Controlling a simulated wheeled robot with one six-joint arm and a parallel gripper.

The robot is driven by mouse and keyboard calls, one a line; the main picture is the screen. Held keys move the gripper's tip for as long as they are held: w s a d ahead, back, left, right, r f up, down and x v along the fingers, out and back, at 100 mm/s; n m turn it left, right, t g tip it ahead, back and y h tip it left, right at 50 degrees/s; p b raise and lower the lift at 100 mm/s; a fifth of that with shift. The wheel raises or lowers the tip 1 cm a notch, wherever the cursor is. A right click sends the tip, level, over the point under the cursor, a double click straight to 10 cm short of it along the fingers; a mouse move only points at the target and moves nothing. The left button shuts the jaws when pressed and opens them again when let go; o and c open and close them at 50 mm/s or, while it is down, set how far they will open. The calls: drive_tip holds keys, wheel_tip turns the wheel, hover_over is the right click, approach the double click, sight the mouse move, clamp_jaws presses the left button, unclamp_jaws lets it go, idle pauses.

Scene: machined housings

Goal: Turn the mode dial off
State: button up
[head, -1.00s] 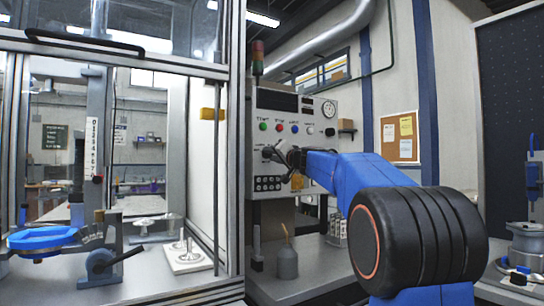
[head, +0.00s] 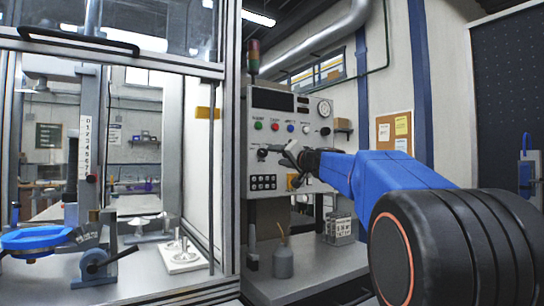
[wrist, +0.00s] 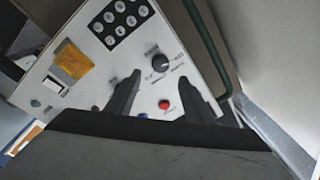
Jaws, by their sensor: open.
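The mode dial, a black round knob (head: 262,153), sits on the pale control panel (head: 285,120), above a black keypad. The wrist view shows the black dial (wrist: 161,63) with small labels around it; its pointer setting is too small to read. My gripper (head: 288,153) is open and empty, just right of the dial in the head view. In the wrist view the two black fingers of my gripper (wrist: 161,70) stand apart, with the dial between their tips in the picture. I see no contact.
Coloured buttons (head: 275,127), a gauge (head: 324,108) and another black knob (head: 325,131) share the panel. A red button (wrist: 165,104) shows between the fingers in the wrist view. A grey bottle (head: 283,260) stands below on the bench. A framed glass enclosure (head: 229,150) stands left.

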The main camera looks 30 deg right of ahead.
drive_tip(key=s+f, duration=0.1)
drive_tip(key=s, duration=0.8)
drive_tip(key=shift+d, duration=0.15)
